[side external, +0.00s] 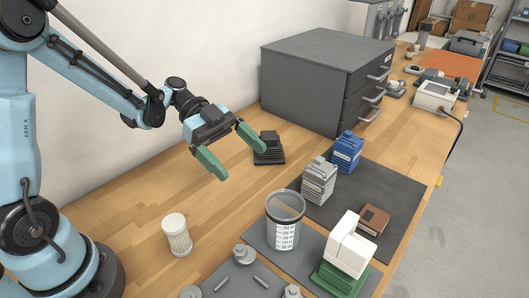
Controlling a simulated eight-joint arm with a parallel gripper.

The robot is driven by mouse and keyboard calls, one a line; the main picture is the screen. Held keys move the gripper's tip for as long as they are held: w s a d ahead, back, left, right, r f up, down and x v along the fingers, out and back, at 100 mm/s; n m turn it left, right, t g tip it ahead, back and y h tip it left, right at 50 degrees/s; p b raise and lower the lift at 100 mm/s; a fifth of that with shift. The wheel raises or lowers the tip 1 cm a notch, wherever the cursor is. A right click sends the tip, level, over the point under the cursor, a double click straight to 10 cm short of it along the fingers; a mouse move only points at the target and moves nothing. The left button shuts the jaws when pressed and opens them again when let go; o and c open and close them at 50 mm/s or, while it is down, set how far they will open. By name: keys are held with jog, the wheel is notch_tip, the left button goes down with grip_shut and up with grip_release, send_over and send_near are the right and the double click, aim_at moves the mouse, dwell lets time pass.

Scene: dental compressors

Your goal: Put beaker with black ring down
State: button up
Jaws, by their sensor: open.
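The beaker with the black ring (284,228) is a clear cup with a dark rim and a white marked label. It stands upright on a dark mat (262,238) at the lower middle of the side external view. My gripper (239,163) is open, with its two green fingers spread wide and nothing between them. It is in the air above the wooden bench, up and left of the beaker in the picture and apart from it.
A white ribbed cylinder (177,235) stands left of the beaker. Grey (319,180) and blue (347,152) blocky units, a brown box (373,220) and a white unit on a green base (348,246) stand to the right. A grey drawer cabinet (318,84) stands behind. Bare bench lies at left.

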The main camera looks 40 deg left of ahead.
jog(key=s+a+n+t+y, duration=0.2)
jog(key=n+y, duration=0.4)
jog(key=n, duration=0.3)
jog(key=s+a+r+n+t+y, duration=0.1)
jog(key=s+a+n+t+y, duration=0.1)
jog(key=a+n+t+y, duration=0.3)
jog(key=n+y, duration=0.2)
jog(key=n, duration=0.2)
jog(key=shift+s+a, duration=0.3)
jog(key=shift+s, duration=0.05)
